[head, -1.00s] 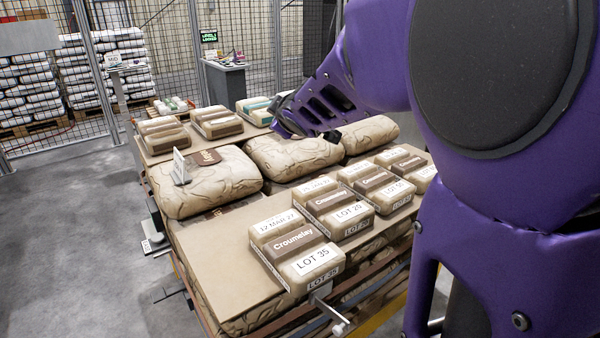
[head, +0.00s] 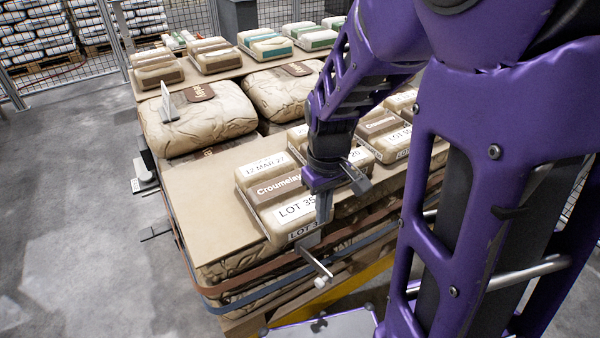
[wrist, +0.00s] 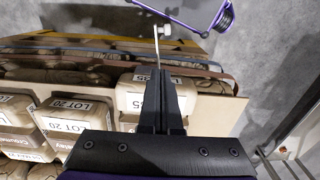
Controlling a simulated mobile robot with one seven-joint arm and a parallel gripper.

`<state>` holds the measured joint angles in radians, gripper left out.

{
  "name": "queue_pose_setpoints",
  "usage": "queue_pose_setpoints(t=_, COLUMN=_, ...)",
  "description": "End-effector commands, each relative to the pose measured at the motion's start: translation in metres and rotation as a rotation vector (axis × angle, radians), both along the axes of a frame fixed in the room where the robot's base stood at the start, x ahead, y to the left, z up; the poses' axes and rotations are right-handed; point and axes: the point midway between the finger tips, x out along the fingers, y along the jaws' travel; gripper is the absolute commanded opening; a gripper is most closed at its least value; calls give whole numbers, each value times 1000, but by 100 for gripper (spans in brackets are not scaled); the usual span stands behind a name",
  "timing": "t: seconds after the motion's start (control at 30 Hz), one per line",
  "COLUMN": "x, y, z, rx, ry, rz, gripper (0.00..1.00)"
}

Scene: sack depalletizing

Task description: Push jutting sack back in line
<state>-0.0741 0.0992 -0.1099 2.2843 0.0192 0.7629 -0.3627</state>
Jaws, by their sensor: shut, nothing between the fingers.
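The jutting sack is the tan Croumelay bundle marked LOT 35 (head: 270,190), at the near left corner of the cardboard-topped stack. In the wrist view the LOT 35 sack (wrist: 128,95) sits farther out toward the edge than the LOT 20 sacks (wrist: 68,118). My gripper (head: 324,218) points down at the sack's near right end, by its LOT 35 label. Its fingers are shut and empty. In the wrist view my fingers (wrist: 158,78) cover part of the sack's label and end. I cannot tell whether they touch it. My arm hides part of the row behind.
More small sacks (head: 265,43) stand at the back. Bare cardboard (head: 205,190) lies left.

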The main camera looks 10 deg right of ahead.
Motion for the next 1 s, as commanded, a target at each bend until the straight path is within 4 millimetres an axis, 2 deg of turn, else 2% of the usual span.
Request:
queue_pose_setpoints(t=0.47, x=-1, y=-1, z=-97, rx=-3, ry=2, rz=0, gripper=0)
queue_pose_setpoints(t=0.57, x=18, y=5, z=-93, rx=-3, ry=-5, rz=3, gripper=0)
queue_pose_setpoints(t=0.7, x=32, y=10, z=-93, rx=-3, ry=-4, rz=2, gripper=0)
queue_pose_setpoints(t=1.0, x=39, y=12, z=-92, rx=-2, ry=-4, rz=0, gripper=0)
